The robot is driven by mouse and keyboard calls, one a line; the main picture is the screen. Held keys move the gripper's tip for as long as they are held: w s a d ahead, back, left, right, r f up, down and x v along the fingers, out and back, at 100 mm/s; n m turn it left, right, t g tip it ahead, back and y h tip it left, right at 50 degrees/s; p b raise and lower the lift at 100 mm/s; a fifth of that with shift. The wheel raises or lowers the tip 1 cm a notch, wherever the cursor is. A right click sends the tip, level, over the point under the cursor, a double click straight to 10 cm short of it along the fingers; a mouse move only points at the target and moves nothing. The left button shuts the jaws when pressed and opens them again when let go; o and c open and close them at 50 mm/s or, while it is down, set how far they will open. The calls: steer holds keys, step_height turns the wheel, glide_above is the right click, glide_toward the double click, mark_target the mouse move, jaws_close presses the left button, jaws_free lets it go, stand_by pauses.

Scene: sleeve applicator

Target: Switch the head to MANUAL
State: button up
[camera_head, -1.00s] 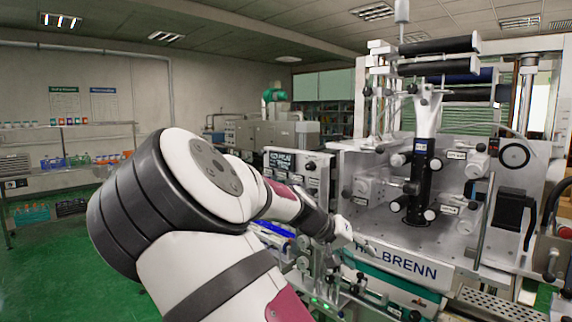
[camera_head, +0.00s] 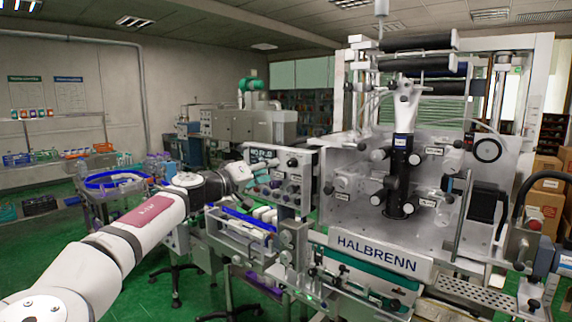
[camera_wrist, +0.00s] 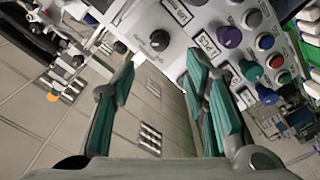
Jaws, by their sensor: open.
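The control panel (camera_head: 280,177) stands left of the labelling machine's head in the head view. In the wrist view the panel (camera_wrist: 190,15) fills the top right, tilted. In the head view my arm's end is left of the panel.
The Halbrenn machine (camera_head: 400,262) stands right of the panel, with a black cylindrical head (camera_head: 398,175) above its deck. A conveyor with blue edges (camera_head: 240,222) lies below the panel. A round blue-rimmed table (camera_head: 112,182) stands at left. Green floor is clear at lower left.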

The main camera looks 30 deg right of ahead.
mark_target(289, 164)
steer(key=p+x, duration=0.1)
steer(key=x, duration=0.8)
steer(key=shift+f, duration=0.1)
steer(key=shift+c, duration=0.2)
jaws_close()
